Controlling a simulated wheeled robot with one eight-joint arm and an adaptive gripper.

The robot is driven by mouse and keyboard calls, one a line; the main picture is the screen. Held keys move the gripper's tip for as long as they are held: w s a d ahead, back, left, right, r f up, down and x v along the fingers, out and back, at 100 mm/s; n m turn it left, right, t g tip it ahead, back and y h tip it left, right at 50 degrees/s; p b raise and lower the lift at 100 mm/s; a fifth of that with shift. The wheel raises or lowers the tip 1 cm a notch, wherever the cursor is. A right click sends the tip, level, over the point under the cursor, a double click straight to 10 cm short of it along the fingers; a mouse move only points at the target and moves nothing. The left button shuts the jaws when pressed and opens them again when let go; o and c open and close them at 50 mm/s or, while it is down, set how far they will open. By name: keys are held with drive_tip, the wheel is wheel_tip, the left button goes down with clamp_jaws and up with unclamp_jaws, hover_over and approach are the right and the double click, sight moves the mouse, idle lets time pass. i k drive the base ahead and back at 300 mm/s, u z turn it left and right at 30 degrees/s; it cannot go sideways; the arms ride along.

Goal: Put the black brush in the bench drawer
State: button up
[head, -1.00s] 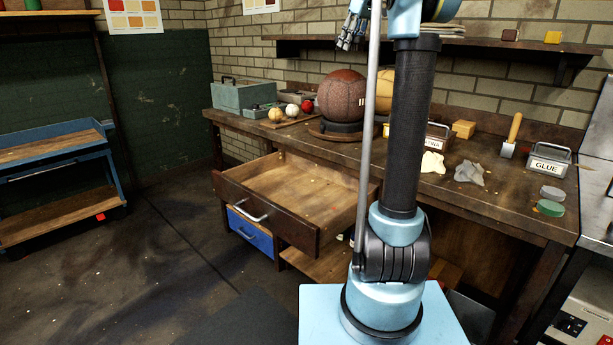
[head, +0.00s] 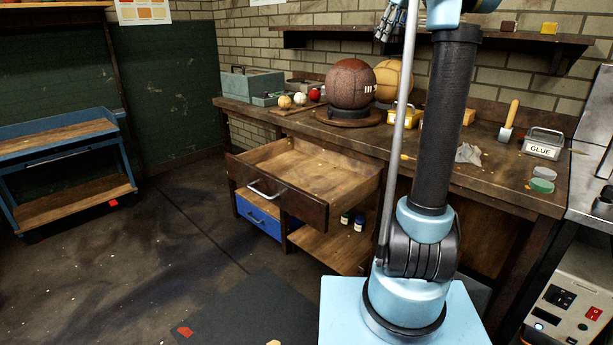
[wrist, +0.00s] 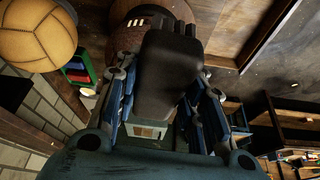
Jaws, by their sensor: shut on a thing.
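The bench drawer (head: 315,172) is pulled open at the left part of the workbench (head: 480,180). Its wooden bottom shows, with only small specks on it. My gripper (head: 388,24) is raised high at the top edge of the head view, above the bench's back, well apart from the drawer. In the wrist view my gripper (wrist: 168,108) is shut on the black brush (wrist: 168,75), a dark block shape between the blue fingers. The brush's lower end is hidden by the gripper, and its bristles cannot be made out.
A brown leather ball (head: 350,84) on a stand and a tan ball (head: 392,80) stand at the bench's back. A blue drawer (head: 258,215) is below the open one.

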sight(299, 180)
drive_tip(key=u, duration=0.05)
drive_tip(key=k, duration=1.25)
drive_tip(key=u, duration=0.5)
drive_tip(key=i, duration=1)
drive_tip(key=z, duration=0.05)
